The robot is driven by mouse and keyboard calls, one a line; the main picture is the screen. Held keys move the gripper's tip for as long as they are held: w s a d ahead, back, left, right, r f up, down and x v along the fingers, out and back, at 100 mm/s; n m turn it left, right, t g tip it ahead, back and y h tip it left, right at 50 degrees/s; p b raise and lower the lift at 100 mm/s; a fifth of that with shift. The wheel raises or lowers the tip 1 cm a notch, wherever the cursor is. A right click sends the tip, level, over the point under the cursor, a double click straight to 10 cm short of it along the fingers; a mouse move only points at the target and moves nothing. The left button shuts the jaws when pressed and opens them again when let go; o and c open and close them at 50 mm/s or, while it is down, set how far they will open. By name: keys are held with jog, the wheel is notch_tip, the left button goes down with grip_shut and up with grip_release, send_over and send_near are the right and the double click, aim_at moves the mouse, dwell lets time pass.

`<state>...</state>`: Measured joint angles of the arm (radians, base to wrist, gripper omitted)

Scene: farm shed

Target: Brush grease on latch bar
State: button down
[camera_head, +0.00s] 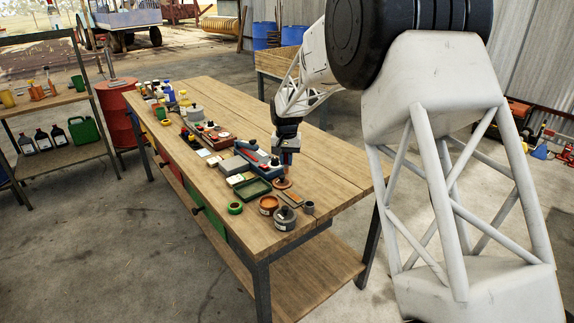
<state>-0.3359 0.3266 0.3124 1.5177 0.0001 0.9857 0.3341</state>
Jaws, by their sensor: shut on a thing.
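My gripper (287,160) points down over the right part of the workbench's row of items. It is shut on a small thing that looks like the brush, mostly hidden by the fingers. A reddish-brown round piece (282,184) shows just below the fingertips; I cannot tell whether it is part of the held thing or lies on the bench. An open orange-brown tin (268,205) and a dark grey tin (285,218) stand near the bench's front corner.
The wooden workbench (325,185) is bare on its right and far sides. Bottles and jars (165,92) crowd the bench's far left end.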

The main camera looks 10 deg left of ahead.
jog(key=shift+f, duration=0.1)
dwell(0.4)
jog(key=shift+f, duration=3.35)
jog(key=shift+s+d+f, duration=0.35)
jog(key=shift+f, duration=0.15)
jog(key=shift+s+d+f, duration=0.1)
jog(key=shift+s+d, duration=0.95)
jog(key=shift+w+a, duration=0.75)
jog(key=shift+a, duration=0.05)
jog(key=shift+w+a, duration=0.55)
jog(key=shift+w+a+r, duration=0.1)
jog(key=shift+w+r, duration=0.05)
jog(key=shift+r, duration=3.85)
